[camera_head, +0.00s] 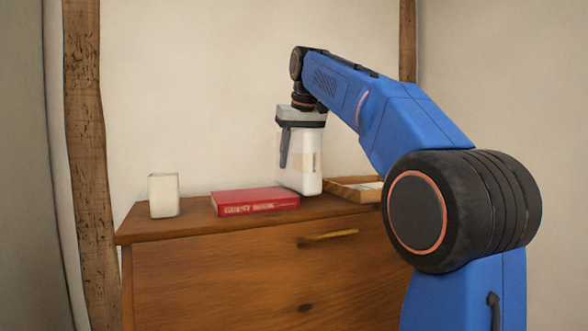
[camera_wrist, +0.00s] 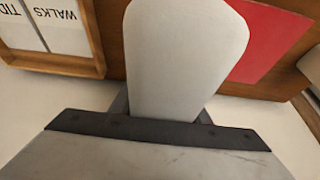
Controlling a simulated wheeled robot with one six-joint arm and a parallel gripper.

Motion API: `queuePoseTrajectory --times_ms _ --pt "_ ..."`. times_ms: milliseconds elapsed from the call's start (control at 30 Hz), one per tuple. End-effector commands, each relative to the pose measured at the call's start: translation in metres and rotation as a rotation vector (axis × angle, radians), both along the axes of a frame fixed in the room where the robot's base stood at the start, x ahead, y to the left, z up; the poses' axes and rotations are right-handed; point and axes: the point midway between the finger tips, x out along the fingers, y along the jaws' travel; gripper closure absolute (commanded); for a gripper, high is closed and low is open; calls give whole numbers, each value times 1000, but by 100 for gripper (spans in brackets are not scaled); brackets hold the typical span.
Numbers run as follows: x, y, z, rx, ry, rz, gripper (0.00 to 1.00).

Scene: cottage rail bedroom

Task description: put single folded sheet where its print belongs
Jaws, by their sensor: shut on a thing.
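My gripper (camera_head: 299,142) points down over the dresser top and is shut on a white, box-like thing (camera_head: 300,178) with a pale beige band and a small dark mark on its side. Its lower end is at or close to the dresser top, behind the red book; I cannot tell if it touches. In the wrist view the white thing (camera_wrist: 185,55) is a plain, rounded shape between my fingers (camera_wrist: 162,112). I cannot make out a single folded sheet for certain. A wooden tray (camera_head: 350,196) holds white printed pieces, reading "TID" and "WALKS" (camera_wrist: 62,27) upside down in the wrist view.
A red book marked "GUEST BOOK" (camera_head: 255,201) lies flat left of the held thing. A cream block-like object (camera_head: 164,195) stands near the left end of the wooden dresser (camera_head: 220,265). Bare top lies between them. The wall is close behind.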

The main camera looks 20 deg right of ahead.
Motion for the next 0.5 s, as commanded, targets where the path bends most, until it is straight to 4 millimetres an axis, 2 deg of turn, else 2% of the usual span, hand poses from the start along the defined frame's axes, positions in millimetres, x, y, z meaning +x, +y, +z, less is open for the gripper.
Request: queuePoseTrajectory --times_ms 200,500 --pt "-1 0 -24 0 1 0 98" --pt "0 0 -28 0 -2 0 98"
